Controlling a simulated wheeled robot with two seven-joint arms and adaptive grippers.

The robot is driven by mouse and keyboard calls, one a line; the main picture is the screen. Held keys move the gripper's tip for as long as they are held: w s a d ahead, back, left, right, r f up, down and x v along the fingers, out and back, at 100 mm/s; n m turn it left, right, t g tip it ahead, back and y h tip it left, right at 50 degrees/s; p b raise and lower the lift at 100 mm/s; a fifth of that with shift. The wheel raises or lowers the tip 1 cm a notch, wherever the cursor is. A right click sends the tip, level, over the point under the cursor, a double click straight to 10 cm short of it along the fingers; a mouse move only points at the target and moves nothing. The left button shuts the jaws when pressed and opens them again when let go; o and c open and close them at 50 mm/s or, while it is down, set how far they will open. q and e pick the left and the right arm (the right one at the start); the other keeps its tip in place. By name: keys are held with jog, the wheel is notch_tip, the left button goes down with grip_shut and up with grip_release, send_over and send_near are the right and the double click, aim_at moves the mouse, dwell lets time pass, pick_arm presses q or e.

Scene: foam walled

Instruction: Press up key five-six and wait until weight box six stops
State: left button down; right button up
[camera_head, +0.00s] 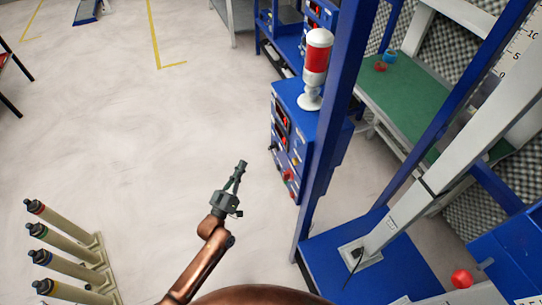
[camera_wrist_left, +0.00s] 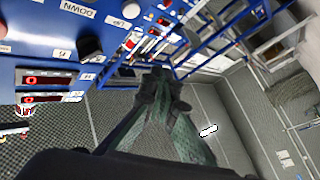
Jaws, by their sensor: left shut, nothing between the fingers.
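My left gripper (camera_head: 241,165) is shut and empty in the head view, over open floor left of a blue control cabinet (camera_head: 298,100). The cabinet has red displays and small knobs on its side. In the left wrist view, my shut left fingers (camera_wrist_left: 162,82) point toward a blue panel (camera_wrist_left: 40,43) with a DOWN label (camera_wrist_left: 77,9), an UP label (camera_wrist_left: 118,23), a black knob (camera_wrist_left: 90,46) and red-lit displays (camera_wrist_left: 48,79). Gaps show between fingers and panel; contact cannot be told. I cannot pick out key five-six or weight box six. My right gripper is out of view.
A red-and-white lamp (camera_head: 317,52) stands on the cabinet. A blue upright (camera_head: 338,110) rises beside it. A tilted scaled column (camera_head: 470,130) stands on a blue base at right. Several capped posts (camera_head: 62,250) stand at lower left. The floor between is clear.

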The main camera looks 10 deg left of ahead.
aim_at(272, 156)
pick_arm(q)
jog(key=w+d, duration=0.4)
jog(key=d, duration=0.3)
jog(key=shift+w+b, duration=0.3)
jog(key=shift+a, duration=0.1)
dwell(0.4)
dwell(0.8)
jog(key=shift+w+d, duration=0.2)
jog(key=shift+d, duration=0.2)
